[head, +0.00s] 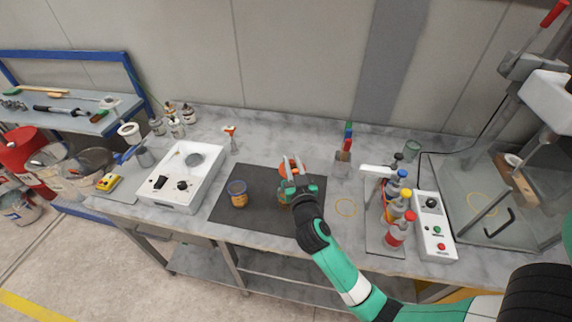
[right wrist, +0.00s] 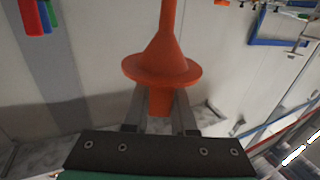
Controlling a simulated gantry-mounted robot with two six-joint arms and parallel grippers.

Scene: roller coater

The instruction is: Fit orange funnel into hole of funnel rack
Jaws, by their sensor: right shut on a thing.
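My right gripper (head: 290,181) is above the dark mat, shut on the orange funnel (head: 287,166). In the right wrist view the funnel (right wrist: 160,68) has a wide flange and a narrow stem running to the top edge. Its lower orange part sits between the two fingers of the right gripper (right wrist: 160,108). I cannot tell for sure which thing is the funnel rack; a small stand with a red and white top (head: 231,136) is behind the mat. My left gripper is not in view.
The dark mat (head: 260,212) bears a jar (head: 237,193) at left. A white device (head: 182,172) stands further left. Red, green and blue handles (head: 347,138) stand in a holder behind right. Bottles with coloured caps (head: 402,228) and a control box (head: 433,228) are at right.

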